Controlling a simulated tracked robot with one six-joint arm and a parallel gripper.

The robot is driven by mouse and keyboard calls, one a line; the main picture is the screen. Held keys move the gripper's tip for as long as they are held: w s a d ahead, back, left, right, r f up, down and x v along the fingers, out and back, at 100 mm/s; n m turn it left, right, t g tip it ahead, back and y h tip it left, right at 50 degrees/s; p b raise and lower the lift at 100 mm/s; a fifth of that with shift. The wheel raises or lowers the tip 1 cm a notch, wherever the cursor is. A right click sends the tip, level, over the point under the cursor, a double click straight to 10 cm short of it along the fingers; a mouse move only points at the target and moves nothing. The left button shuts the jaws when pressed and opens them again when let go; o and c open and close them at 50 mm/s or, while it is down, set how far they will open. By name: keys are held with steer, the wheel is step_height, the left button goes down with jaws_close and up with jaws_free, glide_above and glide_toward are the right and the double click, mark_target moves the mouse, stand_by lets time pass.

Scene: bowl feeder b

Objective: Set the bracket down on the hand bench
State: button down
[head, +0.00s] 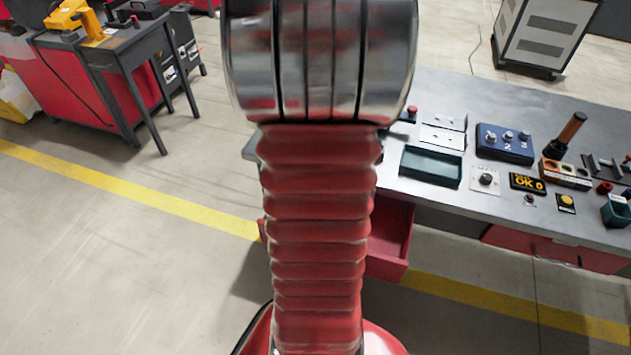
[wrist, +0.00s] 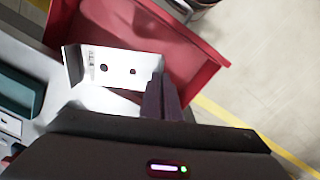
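A pale metal bracket (wrist: 118,68) with two dark holes and bent-up ends shows in the wrist view. My gripper (wrist: 161,98) has its two dark fingers close together at the bracket's right end and appears shut on it. The bracket is over the near edge of the grey hand bench (head: 440,88), overlapping the open red drawer (wrist: 195,50) in the wrist view. Its exact height above the bench cannot be told. In the head view my arm hides the gripper and bracket.
A dark green tray (head: 431,167) and white plates (head: 442,138) lie on the bench. Rightward stand a blue box with knobs (head: 505,143), a display (head: 527,183) and several small fixtures. The drawer also shows in the head view (head: 390,240), jutting out below the bench.

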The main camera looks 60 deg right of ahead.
steer(key=shift+w, duration=0.1)
steer(key=w+a+n, duration=0.2)
steer(key=w+a, duration=0.2)
steer(key=w, duration=0.4)
steer(key=w+a+r+n, duration=0.15)
steer(key=w+a, duration=0.25)
steer(key=w, duration=0.4)
steer(key=w+a+f+n, duration=0.1)
steer(key=w+a+n, duration=0.25)
steer(key=w, duration=0.35)
steer(key=w+a+n, duration=0.2)
steer(key=w+a, duration=0.4)
steer(key=a, duration=0.6)
steer(key=w+a+n, duration=0.2)
steer(key=w+a, duration=0.5)
steer(key=a, duration=0.5)
steer(key=shift+a+r, duration=0.25)
steer(key=shift+r, duration=0.2)
steer(key=shift+d, duration=0.1)
